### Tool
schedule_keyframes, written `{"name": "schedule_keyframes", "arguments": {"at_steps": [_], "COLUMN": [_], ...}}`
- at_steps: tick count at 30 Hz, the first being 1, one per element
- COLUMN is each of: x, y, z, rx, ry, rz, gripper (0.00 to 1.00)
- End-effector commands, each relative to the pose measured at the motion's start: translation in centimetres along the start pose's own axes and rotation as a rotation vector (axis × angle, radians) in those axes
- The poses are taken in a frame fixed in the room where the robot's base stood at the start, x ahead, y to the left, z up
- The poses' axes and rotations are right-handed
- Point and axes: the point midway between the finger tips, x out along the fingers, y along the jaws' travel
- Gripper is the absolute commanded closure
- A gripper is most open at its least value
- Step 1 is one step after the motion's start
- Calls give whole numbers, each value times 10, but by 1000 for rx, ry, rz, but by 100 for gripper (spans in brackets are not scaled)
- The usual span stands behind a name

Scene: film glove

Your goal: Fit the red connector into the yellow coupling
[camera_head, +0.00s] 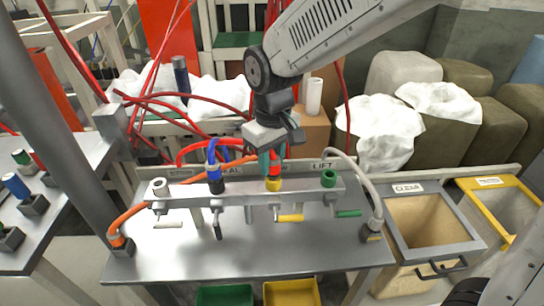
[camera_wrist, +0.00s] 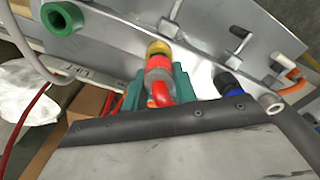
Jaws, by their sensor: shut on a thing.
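The red connector (camera_head: 275,168) is upright on the end of a red hose, directly above the yellow coupling (camera_head: 274,185) on the metal rail. My gripper (camera_head: 271,160) is shut on the connector from above. In the wrist view, the teal fingers of my gripper (camera_wrist: 158,85) stand on both sides of the red connector (camera_wrist: 158,66). The yellow coupling (camera_wrist: 158,47) shows just beyond it, in line with it. The red and yellow parts look close together or touching; I cannot tell how deep the connector sits. The fingers partly hide the connector.
On the rail, a blue hose connector (camera_head: 214,172) stands left of the yellow coupling, with an open white coupling (camera_head: 159,187) further left. An open green coupling (camera_head: 329,178) is to the right. Coloured levers, such as the yellow lever (camera_head: 290,218), stick out in front. Red hoses (camera_head: 190,108) hang behind.

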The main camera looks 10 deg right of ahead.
Motion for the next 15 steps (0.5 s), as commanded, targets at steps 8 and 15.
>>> {"name": "schedule_keyframes", "arguments": {"at_steps": [8,15], "x": [2,0], "y": [0,0], "z": [0,0], "rx": [0,0], "ry": [0,1], "rz": [0,0], "gripper": [47,47]}}
